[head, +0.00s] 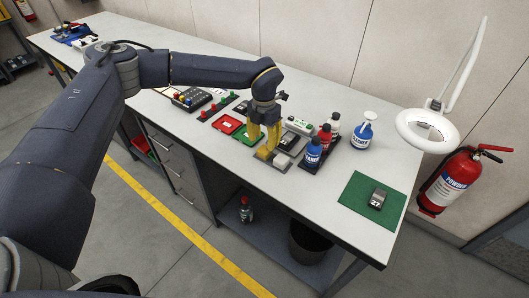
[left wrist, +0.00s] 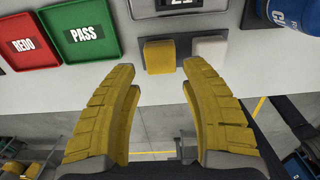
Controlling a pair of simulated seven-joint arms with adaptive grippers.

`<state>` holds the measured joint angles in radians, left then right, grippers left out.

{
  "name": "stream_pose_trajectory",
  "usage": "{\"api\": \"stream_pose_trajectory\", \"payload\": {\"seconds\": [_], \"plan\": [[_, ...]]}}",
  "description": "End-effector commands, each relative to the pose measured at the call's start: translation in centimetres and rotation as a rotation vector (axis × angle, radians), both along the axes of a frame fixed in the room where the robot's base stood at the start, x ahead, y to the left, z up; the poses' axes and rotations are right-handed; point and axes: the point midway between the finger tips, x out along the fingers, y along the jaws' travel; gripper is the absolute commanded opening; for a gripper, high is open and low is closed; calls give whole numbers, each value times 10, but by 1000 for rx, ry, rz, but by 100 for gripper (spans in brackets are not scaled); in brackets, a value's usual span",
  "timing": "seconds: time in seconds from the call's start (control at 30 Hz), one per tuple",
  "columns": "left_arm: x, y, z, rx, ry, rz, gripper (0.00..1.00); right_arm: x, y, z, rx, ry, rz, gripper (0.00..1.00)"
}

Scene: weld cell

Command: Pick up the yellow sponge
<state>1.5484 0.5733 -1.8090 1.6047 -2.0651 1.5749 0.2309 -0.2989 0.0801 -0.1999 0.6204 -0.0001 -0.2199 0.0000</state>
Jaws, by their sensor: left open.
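The yellow sponge (left wrist: 160,56) is a small block near the front edge of the worktable in the left wrist view. In the head view the sponge (head: 264,154) is just below my left gripper and partly hidden by its fingers. My left gripper (left wrist: 163,75) has yellow ribbed fingers spread wide, with nothing between them. The sponge shows ahead of the gap between the fingertips, apart from them. In the head view my left gripper (head: 263,143) points down over the table's front part. My right gripper is not in view.
A pale block (left wrist: 210,47) sits close right of the sponge. Bottles, including a blue one (head: 313,151), stand to the right. A green mat (head: 357,193) lies beyond.

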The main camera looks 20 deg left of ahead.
Motion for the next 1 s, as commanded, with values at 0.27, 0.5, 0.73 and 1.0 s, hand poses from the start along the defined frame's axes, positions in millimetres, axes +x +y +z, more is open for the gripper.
{"api": "stream_pose_trajectory", "payload": {"seconds": [0.27,0.5,0.73,1.0], "plan": [[0,-1,-14,0,3,0,45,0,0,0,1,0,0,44],[1,-2,-43,0,3,0,45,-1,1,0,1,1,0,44],[1,-1,-53,0,0,1,45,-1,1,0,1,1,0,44],[1,-1,-53,0,1,1,30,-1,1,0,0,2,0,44]]}}
